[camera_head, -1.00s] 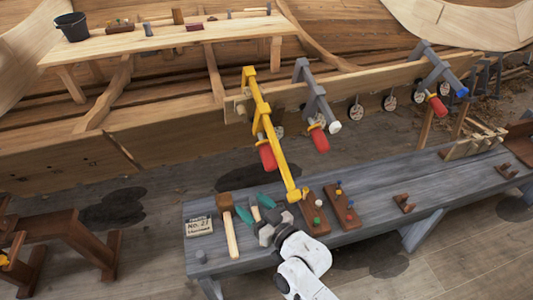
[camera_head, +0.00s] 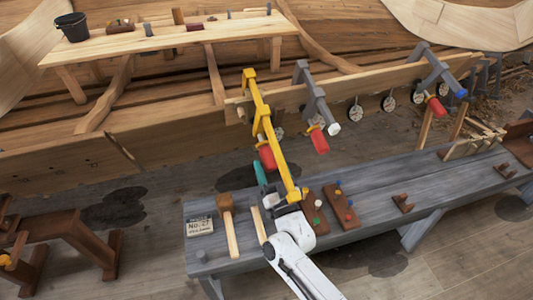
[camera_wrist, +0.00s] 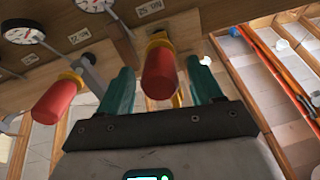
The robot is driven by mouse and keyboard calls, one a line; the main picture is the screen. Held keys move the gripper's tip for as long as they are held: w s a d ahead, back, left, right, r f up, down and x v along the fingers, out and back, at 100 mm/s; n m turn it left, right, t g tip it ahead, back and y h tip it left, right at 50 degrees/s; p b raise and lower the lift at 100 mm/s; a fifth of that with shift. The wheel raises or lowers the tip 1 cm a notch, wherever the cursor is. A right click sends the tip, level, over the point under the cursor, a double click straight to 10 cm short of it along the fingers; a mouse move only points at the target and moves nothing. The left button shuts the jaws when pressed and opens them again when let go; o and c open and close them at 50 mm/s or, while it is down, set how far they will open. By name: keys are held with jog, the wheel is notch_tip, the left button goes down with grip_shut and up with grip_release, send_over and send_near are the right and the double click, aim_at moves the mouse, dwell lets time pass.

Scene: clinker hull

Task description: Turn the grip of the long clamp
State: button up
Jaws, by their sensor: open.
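The long clamp is yellow (camera_head: 262,115) and is fixed on the hull plank, its bar slanting down toward the bench. Its red grip (camera_head: 267,157) hangs below the plank, beside the bar. In the wrist view this red grip (camera_wrist: 159,72) appears end-on, between the two teal fingers. My gripper (camera_wrist: 161,88) is open, one finger on each side of the grip. I cannot tell whether either finger touches it. In the head view my gripper (camera_head: 268,182) is just below the grip, partly hidden behind the yellow bar.
A grey clamp (camera_head: 312,92) with a red grip (camera_wrist: 58,98) is close by on the plank. Another clamp (camera_head: 437,70) is farther right. Round dials (camera_head: 355,112) hang along the plank. The bench (camera_head: 385,195) below holds a mallet (camera_head: 229,225) and peg blocks (camera_head: 341,205).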

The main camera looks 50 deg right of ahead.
aim_at(266, 155)
jog(key=shift+x, duration=1.95)
jog(key=shift+c, duration=0.2)
jog(key=c, duration=1)
jog(key=shift+f+m+b, duration=0.1)
jog(key=shift+m+b, duration=0.75)
jog(key=shift+m, duration=0.45)
jog(key=shift+m+b, duration=0.9)
jog(key=shift+m, duration=0.6)
